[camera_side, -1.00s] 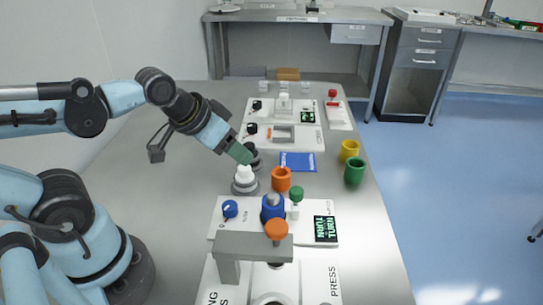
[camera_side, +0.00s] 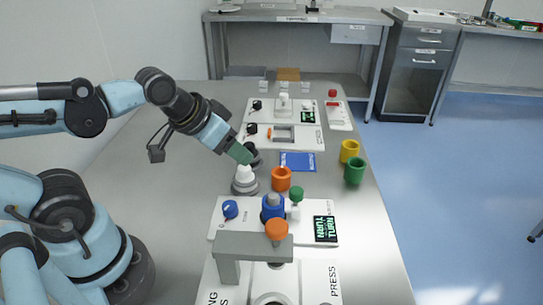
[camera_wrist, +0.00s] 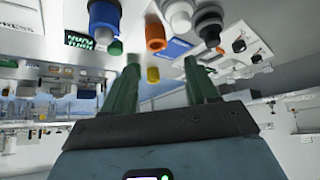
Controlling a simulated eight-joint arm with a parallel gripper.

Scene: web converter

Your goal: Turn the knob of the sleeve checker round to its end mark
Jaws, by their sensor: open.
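A white device (camera_side: 262,221) with a lit green-on-black display (camera_side: 325,228) stands in the near middle of the side view. It carries a blue knob (camera_side: 230,209) at its left, a blue cylinder with a grey top (camera_side: 272,207), and a green knob (camera_side: 296,194). I cannot read its name, so I cannot tell if it is the sleeve checker. The display also shows in the wrist view (camera_wrist: 79,41). My gripper (camera_side: 242,153) is beyond this device, above the white-topped grey piece (camera_side: 244,180). Its two green fingers (camera_wrist: 162,62) are apart, with nothing held between them.
An orange ring (camera_side: 281,179), yellow cup (camera_side: 349,151) and green cup (camera_side: 354,171) stand nearby. A blue mat (camera_side: 298,161) lies behind. A press with an orange knob (camera_side: 276,230) is in front. Two more white devices (camera_side: 304,136) stand farther back.

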